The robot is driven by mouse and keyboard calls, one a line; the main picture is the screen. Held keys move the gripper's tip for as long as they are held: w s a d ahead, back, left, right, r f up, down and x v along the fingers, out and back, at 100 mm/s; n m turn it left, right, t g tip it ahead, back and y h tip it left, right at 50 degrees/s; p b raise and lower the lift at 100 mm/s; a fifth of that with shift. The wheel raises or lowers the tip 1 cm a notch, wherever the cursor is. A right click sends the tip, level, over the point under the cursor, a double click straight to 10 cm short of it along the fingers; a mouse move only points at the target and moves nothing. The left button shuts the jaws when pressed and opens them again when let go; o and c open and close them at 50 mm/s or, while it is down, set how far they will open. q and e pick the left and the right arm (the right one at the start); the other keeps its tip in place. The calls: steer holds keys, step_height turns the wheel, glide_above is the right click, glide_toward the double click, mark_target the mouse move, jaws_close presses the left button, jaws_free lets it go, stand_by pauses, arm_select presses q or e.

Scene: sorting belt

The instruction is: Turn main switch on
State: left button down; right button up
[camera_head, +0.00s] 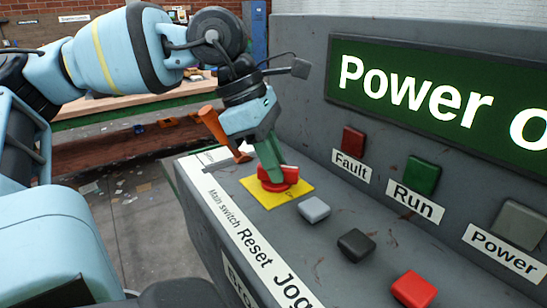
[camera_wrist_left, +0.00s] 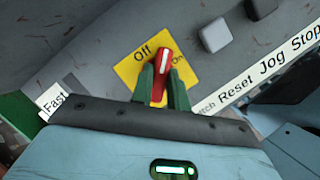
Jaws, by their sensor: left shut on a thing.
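The main switch (camera_head: 279,180) is a red knob on a yellow plate (camera_head: 253,192) at the near left part of the grey console. My left gripper (camera_head: 273,171) reaches down from above and is shut on the knob. In the left wrist view its green fingers (camera_wrist_left: 161,87) stand on both sides of the knob. My right gripper is not in view.
An orange lever (camera_head: 217,130) stands close behind my left gripper. Grey (camera_head: 314,209), black (camera_head: 356,244) and red (camera_head: 413,289) buttons lie along the console. The green display (camera_head: 440,100) reads "Power o", cut off at the edge. Fault, Run and Power lamps sit below it.

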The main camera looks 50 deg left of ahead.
arm_select(q)
steer(key=m, duration=0.2)
steer(key=m+g, duration=0.1)
steer(key=m, duration=0.1)
steer(key=shift+w+m+g+h, duration=0.1)
steer(key=shift+m+g+h, duration=0.2)
steer(key=shift+m+g, duration=0.8)
steer(key=shift+m, duration=1.1)
steer(key=c, duration=1.4)
jaws_free()
steer(key=shift+o, duration=0.2)
steer(key=v, duration=0.8)
steer(key=shift+a+f, duration=0.1)
steer(key=shift+f, duration=0.05)
